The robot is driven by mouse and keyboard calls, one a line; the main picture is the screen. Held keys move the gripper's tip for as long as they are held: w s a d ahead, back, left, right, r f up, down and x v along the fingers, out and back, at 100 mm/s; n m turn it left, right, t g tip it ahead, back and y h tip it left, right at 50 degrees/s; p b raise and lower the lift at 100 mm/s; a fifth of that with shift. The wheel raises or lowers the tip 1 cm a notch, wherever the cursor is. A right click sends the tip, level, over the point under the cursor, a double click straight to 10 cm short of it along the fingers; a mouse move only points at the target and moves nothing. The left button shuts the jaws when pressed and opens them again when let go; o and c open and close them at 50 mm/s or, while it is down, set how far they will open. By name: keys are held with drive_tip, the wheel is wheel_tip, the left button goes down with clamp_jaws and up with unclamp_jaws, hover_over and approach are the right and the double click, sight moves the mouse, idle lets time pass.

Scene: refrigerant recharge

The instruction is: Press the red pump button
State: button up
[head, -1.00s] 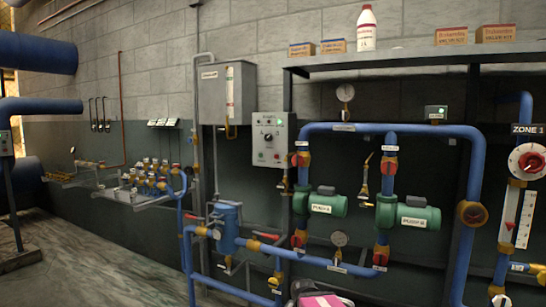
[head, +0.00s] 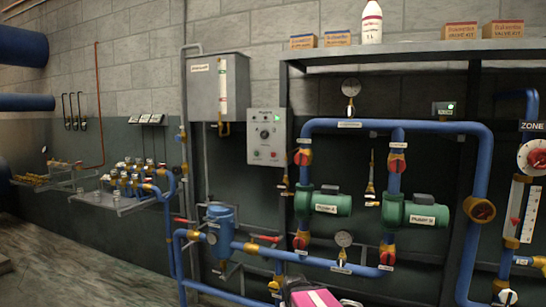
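The grey control panel (head: 281,130) is on the wall left of the pumps. It has a dark round knob in its middle. Low on its face are a small green button (head: 256,154) and, to its right, a small red button (head: 273,155). Nothing covers the red button. I see no gripper fingers in the head view.
Green pumps (head: 327,203) sit in blue pipework right of the panel, below a shelf (head: 420,46) with boxes and a bottle. A blue tank (head: 221,229) stands below left. A pink and dark object (head: 314,298) shows at the bottom edge; I cannot tell what it is.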

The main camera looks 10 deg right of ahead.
clamp_jaws()
idle(1.4)
